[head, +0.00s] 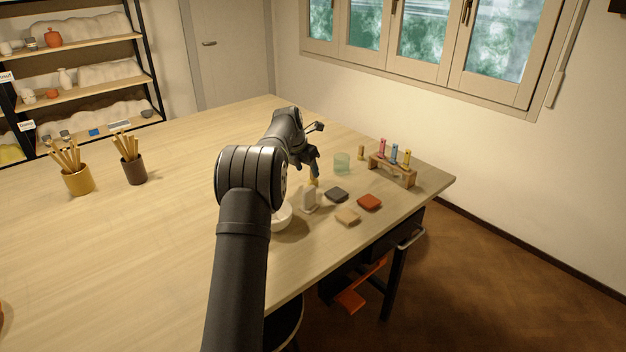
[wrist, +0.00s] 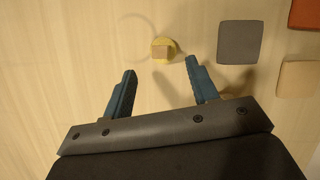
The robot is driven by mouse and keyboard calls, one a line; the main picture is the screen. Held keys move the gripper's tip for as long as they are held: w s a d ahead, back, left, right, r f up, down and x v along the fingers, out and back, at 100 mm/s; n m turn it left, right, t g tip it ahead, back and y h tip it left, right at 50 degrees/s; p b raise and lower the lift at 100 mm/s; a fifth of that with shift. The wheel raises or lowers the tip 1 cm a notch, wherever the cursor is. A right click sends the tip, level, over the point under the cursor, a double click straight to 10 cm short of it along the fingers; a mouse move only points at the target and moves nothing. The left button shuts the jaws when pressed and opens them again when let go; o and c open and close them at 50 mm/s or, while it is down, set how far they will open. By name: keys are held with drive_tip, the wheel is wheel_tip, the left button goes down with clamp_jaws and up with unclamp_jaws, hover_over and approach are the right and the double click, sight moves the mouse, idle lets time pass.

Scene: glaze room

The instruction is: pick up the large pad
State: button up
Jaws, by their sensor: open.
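Three flat square pads lie apart on the table: a dark grey pad (head: 336,194), a red-orange pad (head: 369,202) and a tan pad (head: 347,216). They look close in size; I cannot tell which is the large one. In the wrist view the grey pad (wrist: 239,43) lies whole, right of my gripper, while the red-orange pad (wrist: 306,13) and tan pad (wrist: 299,84) are cut by the edge. My gripper (wrist: 160,68) is open and empty, with blue fingers.
A greenish glass (head: 342,163) and a wooden rack (head: 393,174) with coloured tubes stand behind. Two brush cups (head: 78,181) are far left.

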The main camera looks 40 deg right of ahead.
sight(312, 179)
drive_tip(key=x, duration=0.4)
drive_tip(key=shift+s+d+f, duration=0.15)
drive_tip(key=shift+s+f, duration=0.05)
drive_tip(key=shift+f, duration=0.2)
drive_tip(key=shift+c, duration=0.4)
drive_tip(key=c, duration=1)
drive_tip(key=shift+o, duration=0.2)
